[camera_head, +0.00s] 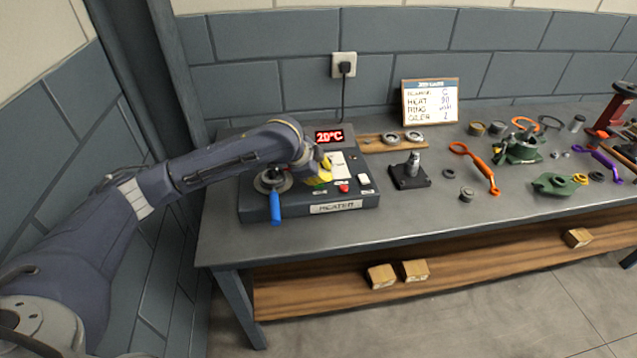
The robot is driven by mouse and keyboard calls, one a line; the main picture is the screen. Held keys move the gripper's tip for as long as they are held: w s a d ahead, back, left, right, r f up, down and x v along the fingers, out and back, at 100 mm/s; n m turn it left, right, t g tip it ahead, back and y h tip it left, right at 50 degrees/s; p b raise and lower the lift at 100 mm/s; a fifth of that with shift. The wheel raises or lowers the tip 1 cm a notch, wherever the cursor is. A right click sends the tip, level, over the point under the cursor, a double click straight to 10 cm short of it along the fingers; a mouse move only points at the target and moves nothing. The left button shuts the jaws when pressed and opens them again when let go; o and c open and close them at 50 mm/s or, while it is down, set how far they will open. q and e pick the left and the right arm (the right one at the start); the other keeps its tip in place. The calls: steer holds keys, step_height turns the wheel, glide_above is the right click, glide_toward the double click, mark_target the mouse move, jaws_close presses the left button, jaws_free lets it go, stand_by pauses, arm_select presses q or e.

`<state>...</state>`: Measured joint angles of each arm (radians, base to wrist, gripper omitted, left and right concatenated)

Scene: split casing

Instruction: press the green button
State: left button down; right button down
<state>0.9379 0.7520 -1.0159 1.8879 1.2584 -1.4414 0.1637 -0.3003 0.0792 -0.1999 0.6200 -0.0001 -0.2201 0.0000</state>
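The heater (345,206) is a dark box at the left end of the table, with a "HEATER" label and a red "20°C" display (328,137). My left gripper (319,177) reaches over its top panel, pointing down, with yellow at its end. A small green patch (316,182) shows right at the gripper's tip; it may be the green button, mostly hidden by the gripper. I cannot tell if they touch, or if the fingers are open. A red button (343,188) and a white one (364,179) sit to the right. My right gripper is not in view.
A black fixture (409,172), a wooden board with rings (380,143), an orange tool (477,168) and green casing parts (558,184) lie to the right. A sign (430,101) stands behind.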

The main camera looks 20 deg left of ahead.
arm_select(q)
steer(key=shift+f, duration=0.45)
stand_by(0.4)
steer(key=shift+r, duration=1)
steer(key=shift+r, duration=2.5)
